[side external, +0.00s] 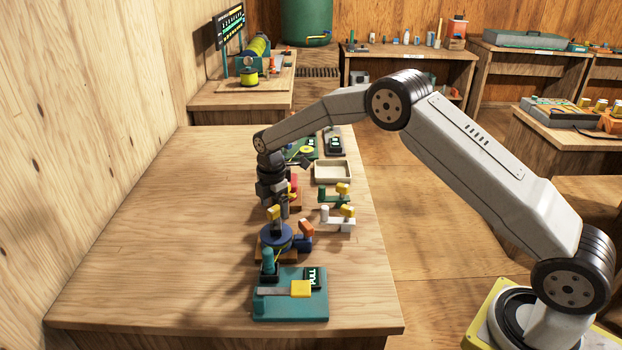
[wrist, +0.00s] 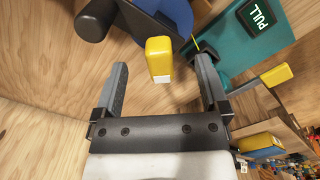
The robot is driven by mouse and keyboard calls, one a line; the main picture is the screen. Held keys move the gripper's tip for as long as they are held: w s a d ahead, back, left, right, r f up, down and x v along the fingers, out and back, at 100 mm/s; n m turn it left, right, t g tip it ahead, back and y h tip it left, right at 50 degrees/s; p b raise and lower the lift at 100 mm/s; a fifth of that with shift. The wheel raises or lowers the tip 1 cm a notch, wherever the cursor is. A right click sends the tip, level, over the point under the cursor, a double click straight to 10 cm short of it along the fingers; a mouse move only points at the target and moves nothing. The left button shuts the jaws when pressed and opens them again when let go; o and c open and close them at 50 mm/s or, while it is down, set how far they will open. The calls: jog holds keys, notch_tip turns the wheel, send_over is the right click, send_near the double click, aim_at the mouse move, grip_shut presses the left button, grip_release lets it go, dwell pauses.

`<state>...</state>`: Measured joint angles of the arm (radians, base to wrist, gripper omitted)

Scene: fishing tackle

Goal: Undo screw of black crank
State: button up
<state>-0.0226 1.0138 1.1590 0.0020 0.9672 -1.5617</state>
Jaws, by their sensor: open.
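My gripper (wrist: 160,85) is open, with its two fingers spread on either side of a yellow knob (wrist: 159,58) with a white end. I see no contact between fingers and knob. In the side view my gripper (side external: 284,211) points down just above a dark blue reel (side external: 277,237), beside the yellow knob (side external: 273,212). The wrist view shows part of the blue reel (wrist: 178,14) and a dark cylindrical part (wrist: 96,22) at the top left. I cannot clearly make out the black crank or its screw; the gripper and reel parts overlap there.
A teal fixture (side external: 291,306) with a PULL sign stands at the near end. A white crank (side external: 341,224) and a green crank (side external: 330,198), both with yellow knobs, lie to the right. A beige tray (side external: 333,180) is behind them. The table's left side (side external: 170,230) is clear.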

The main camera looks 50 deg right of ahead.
jog(key=shift+r, duration=2.5)
jog(key=c, duration=0.3)
jog(key=shift+r, duration=1.35)
jog(key=shift+f, duration=0.25)
jog(key=shift+f, duration=4.6)
